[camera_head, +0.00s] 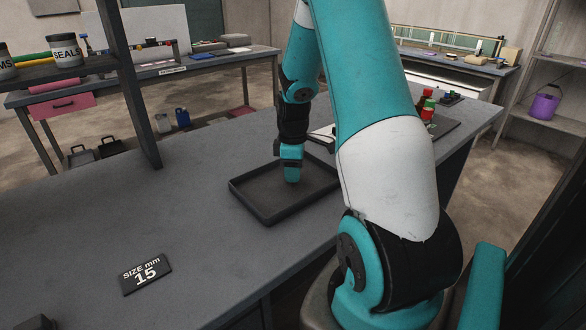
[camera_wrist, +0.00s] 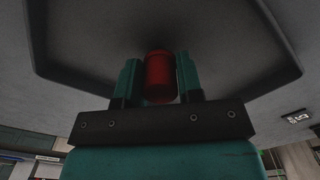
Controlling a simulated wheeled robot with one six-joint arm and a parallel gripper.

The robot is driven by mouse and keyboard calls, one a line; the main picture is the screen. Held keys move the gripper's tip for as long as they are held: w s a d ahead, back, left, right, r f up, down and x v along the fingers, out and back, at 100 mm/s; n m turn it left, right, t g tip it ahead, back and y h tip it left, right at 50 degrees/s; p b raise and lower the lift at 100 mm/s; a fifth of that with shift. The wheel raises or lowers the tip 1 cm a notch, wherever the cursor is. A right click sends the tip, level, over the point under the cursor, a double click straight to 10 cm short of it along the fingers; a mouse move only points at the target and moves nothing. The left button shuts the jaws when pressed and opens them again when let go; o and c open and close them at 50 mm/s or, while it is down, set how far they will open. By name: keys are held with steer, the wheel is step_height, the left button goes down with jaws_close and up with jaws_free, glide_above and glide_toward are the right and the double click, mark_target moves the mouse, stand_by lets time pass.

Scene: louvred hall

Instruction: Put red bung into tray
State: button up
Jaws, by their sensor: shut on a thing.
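The red bung (camera_wrist: 160,76) shows in the wrist view between the two teal fingers of my gripper (camera_wrist: 156,80). My gripper is shut on it. The black tray (camera_head: 262,213) lies on the grey bench in the head view, and its rim (camera_wrist: 277,85) surrounds the bung in the wrist view. In the head view my gripper (camera_head: 292,172) points down over the tray, within its outline. The bung is hidden there behind my fingers. I cannot tell whether the bung touches the tray floor.
A black sign reading "SIZE mm 15" (camera_head: 147,274) lies on the bench at front left. Red and green items (camera_head: 427,105) stand on a dark mat behind my arm. A dark shelf post (camera_head: 130,85) rises at the left. The bench left of the tray is clear.

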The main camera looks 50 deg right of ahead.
steer(key=o, duration=1)
step_height(320, 180, up, 17)
steer(key=shift+r, duration=0.2)
steer(key=w+a, duration=0.1)
steer(key=a, duration=1.2)
steer(key=s+a+y, duration=0.2)
steer(key=s+a, duration=0.6)
steer(key=a, duration=0.4)
steer(key=s+a+y, duration=0.2)
steer(key=s+a, duration=0.6)
steer(key=a, duration=0.5)
steer(key=shift+s+a+f+n, duration=0.15)
steer(key=shift+a+n, duration=0.05)
steer(key=shift+n, duration=0.1)
